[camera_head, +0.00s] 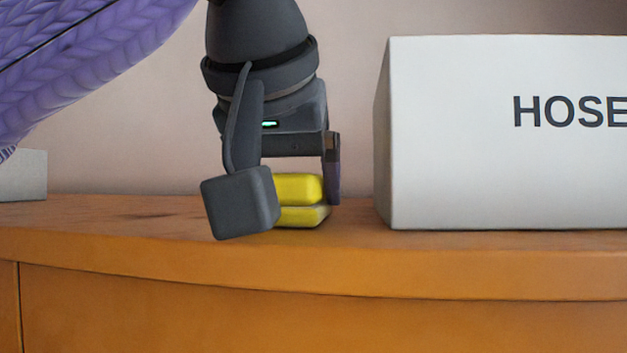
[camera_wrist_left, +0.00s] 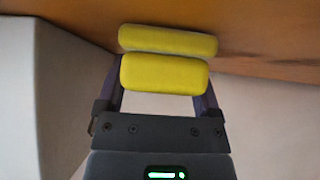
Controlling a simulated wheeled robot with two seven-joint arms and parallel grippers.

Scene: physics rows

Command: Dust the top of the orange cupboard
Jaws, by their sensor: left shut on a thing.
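The orange cupboard (camera_head: 330,275) fills the lower part of the head view, and its top carries dark smudges towards the back left. My left gripper (camera_head: 295,190) points down over the cupboard top, shut on a yellow duster (camera_head: 300,187). The duster has two yellow pads, one above the other, and the lower one appears to rest on the cupboard top. In the left wrist view the duster (camera_wrist_left: 164,73) sits between the two fingers, close against the orange surface (camera_wrist_left: 65,15). My right gripper is in neither view.
A large white box marked "HOSE" (camera_head: 450,140) stands on the cupboard top just right of my left gripper. A smaller pale box (camera_head: 22,175) stands at the far left. A pale wall (camera_head: 120,150) is behind. Bare top lies between the boxes.

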